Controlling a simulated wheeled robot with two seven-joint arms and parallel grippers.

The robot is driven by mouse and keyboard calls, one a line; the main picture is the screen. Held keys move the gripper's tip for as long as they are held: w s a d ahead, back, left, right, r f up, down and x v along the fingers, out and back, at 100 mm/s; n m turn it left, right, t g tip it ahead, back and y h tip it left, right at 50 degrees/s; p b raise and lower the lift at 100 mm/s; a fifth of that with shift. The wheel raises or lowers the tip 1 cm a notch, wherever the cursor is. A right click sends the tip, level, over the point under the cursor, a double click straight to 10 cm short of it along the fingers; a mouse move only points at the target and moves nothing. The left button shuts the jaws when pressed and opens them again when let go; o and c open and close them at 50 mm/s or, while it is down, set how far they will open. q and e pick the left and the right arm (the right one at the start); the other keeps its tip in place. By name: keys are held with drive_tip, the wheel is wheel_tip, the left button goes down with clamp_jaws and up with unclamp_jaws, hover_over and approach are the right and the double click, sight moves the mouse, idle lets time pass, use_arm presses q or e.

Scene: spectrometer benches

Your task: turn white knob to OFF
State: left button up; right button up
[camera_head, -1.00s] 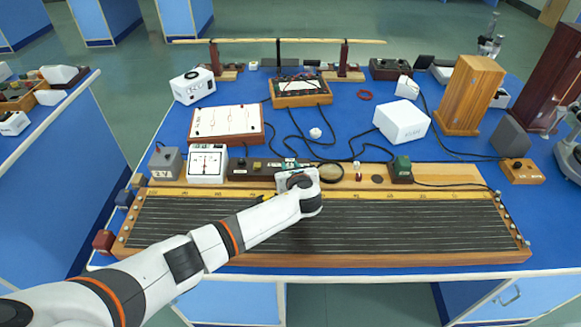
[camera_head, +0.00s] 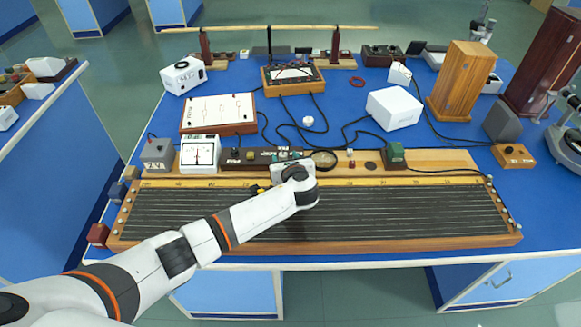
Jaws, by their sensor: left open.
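My left gripper (camera_head: 286,157) is over the right part of this strip, pointing away from me. Its jaws are open, and its white hand covers part of the strip. I cannot make out a white knob or an OFF mark there; they may be hidden by the hand. A small white round piece (camera_head: 308,121) sits apart on the blue bench behind the gripper. My right gripper is not in view.
The wire board (camera_head: 400,238) spans the bench front. A white meter (camera_head: 200,152) and a grey box (camera_head: 158,153) stand left of the strip. A magnifier ring (camera_head: 324,158) and a green block (camera_head: 395,155) are to its right. Black cables cross behind.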

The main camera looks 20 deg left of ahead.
use_arm(q)
drive_tip(key=v, duration=1)
drive_tip(key=shift+f, duration=0.15)
